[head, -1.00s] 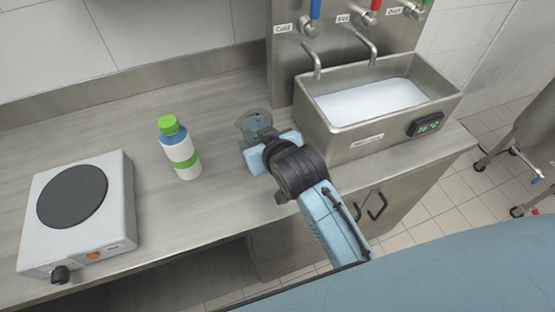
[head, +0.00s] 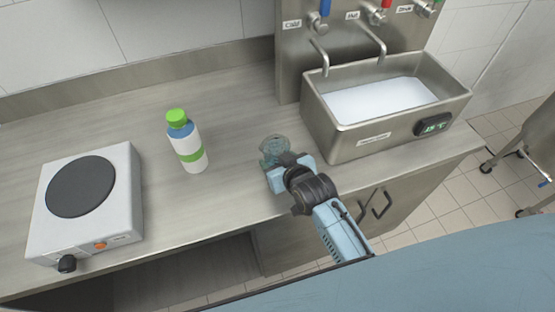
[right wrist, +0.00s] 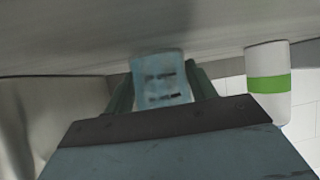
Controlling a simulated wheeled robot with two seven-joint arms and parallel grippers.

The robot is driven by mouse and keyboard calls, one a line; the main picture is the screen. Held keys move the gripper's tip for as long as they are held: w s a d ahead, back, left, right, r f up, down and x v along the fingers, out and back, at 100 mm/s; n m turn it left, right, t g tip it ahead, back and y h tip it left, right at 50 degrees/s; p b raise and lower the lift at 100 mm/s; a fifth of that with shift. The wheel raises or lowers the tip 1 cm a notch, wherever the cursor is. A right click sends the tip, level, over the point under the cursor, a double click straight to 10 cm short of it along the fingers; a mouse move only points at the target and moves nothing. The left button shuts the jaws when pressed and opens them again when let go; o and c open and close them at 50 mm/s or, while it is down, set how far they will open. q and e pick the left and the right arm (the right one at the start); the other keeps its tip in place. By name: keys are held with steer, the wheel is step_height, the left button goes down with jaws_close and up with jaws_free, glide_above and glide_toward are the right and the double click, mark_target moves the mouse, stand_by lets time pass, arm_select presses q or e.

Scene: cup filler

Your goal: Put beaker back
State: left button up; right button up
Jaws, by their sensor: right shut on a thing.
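The beaker (head: 274,147) is clear, blue-tinted glass, at the counter to the left of the metal sink. My right gripper (head: 282,163) is shut on it from the front side. In the right wrist view the beaker (right wrist: 160,82), with dark markings, sits between the two fingers of my right gripper (right wrist: 161,90). The gripper hides part of the beaker in the head view. I cannot tell whether its base touches the counter. My left gripper is not in view.
A white bottle (head: 192,158) with a green cap stands left of the beaker. A hot plate (head: 123,210) is at the far left. The metal sink basin (head: 362,146) holds pale liquid, with taps above. The counter (head: 232,115) behind the beaker is clear.

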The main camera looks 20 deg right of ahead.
steer(key=shift+f, duration=0.1)
steer(key=o, duration=1.4)
steer(key=shift+c, duration=0.2)
steer(key=shift+s+r, duration=0.2)
steer(key=shift+r, duration=0.1)
steer(key=p+v, duration=0.1)
steer(key=v, duration=1)
steer(key=shift+s+d+r, duration=0.1)
steer(key=shift+s+r, duration=0.05)
steer(key=shift+s, duration=0.05)
